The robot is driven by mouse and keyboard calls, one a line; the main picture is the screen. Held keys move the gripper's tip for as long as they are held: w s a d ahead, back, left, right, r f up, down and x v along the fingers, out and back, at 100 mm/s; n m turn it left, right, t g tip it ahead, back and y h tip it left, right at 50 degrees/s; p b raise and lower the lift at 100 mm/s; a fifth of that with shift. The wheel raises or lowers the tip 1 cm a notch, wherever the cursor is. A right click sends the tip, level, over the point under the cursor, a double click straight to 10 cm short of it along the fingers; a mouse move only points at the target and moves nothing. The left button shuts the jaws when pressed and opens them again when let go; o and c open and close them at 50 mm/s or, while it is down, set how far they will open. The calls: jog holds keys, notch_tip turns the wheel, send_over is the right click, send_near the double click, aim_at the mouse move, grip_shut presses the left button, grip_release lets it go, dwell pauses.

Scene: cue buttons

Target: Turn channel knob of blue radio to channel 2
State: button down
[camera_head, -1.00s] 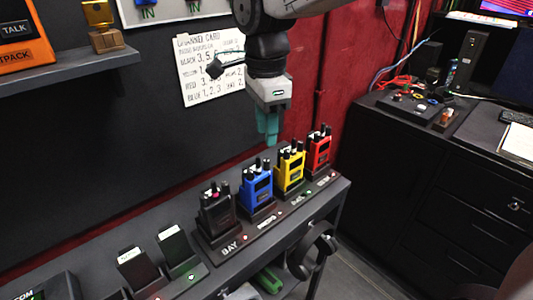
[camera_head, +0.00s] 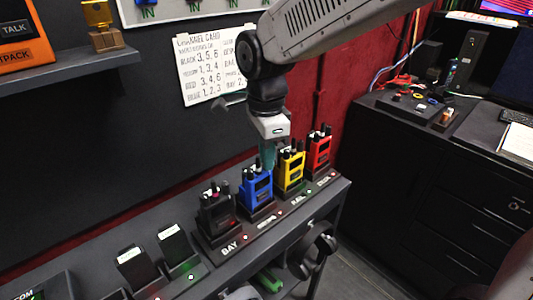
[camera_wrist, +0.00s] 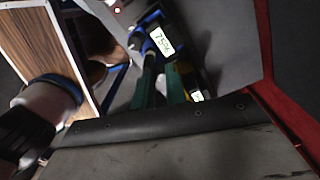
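The blue radio (camera_head: 256,190) stands upright in its charger slot on the bench, between the black radio (camera_head: 217,210) and the yellow radio (camera_head: 290,172). Short dark stubs stand on its top; I cannot tell which is the channel knob. My gripper (camera_head: 267,160), with teal fingers, points down just above the top right of the blue radio. In the wrist view my gripper's fingers (camera_wrist: 161,80) show apart with a dark gap between them, close to blue parts and a white label (camera_wrist: 162,40). The tips' contact with the knob is hidden.
A handwritten channel card (camera_head: 207,70) hangs on the wall. Two dark devices (camera_head: 174,244) stand left of the radios. A dark cabinet (camera_head: 430,180) is on the right.

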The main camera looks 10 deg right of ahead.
dwell(0.3)
jog(key=n, duration=0.4)
jog(key=shift+n, duration=2.2)
jog(key=c, duration=1.4)
grip_release()
jog(key=shift+r, duration=3.95)
